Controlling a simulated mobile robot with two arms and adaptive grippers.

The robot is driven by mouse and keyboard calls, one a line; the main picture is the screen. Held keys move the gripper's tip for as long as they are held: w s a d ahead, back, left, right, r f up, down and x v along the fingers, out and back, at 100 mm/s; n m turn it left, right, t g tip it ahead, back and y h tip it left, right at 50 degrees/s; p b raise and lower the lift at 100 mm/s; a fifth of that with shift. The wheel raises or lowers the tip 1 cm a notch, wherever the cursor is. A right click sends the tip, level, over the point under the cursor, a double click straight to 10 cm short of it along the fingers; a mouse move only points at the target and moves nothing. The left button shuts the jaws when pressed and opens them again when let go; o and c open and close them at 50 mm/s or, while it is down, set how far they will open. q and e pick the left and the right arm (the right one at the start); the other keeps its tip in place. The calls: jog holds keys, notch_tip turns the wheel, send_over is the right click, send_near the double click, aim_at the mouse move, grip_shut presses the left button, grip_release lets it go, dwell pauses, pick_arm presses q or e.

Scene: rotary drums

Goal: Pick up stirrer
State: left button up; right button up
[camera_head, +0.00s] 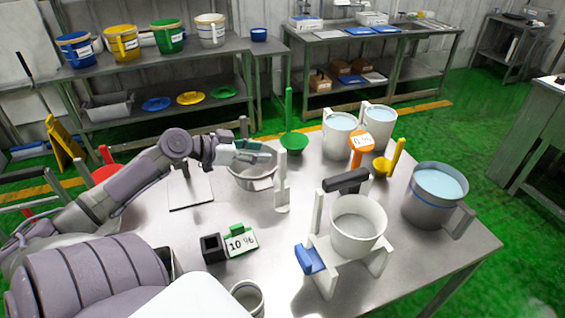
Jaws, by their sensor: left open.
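My left gripper (266,153) is open, with its fingertips over the metal bowl (252,182) near the middle of the table. A white, long-handled tool (281,182), which may be the stirrer, stands just right of the bowl. A small gap shows between the fingertips and its handle. A green tool (291,142) with a tall upright handle stands behind it. I cannot tell for sure which tool is the stirrer. The gripper hides part of the bowl. My right gripper does not show.
A white pot (357,228) in a stand with a black handle is front right. A grey pot of liquid (436,190), white buckets (340,138) and a yellow scoop (385,166) stand farther right and back. A "10 %" sign (241,241) is in front.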

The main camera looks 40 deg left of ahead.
aim_at(278, 152)
pick_arm(q)
jog(key=shift+a+x, duration=0.25)
jog(key=shift+x, duration=0.95)
jog(key=shift+w+d+f, duration=0.2)
jog(key=shift+w, duration=0.05)
jog(key=shift+w+d, duration=0.1)
jog(key=shift+w, duration=0.05)
jog(key=shift+w+d+f+p, duration=0.1)
jog(key=shift+w+f+p, duration=0.05)
jog(key=shift+w+p, duration=0.25)
jog(key=p+x, duration=0.1)
jog(key=x, duration=0.2)
jog(key=shift+f, duration=0.1)
jog(key=shift+w+d+f, duration=0.2)
jog(key=shift+w+f, duration=0.1)
jog(key=shift+w, duration=0.1)
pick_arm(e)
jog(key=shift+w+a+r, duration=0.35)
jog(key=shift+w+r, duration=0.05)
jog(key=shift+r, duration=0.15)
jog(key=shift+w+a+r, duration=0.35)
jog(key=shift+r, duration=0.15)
pick_arm(q)
grip_shut()
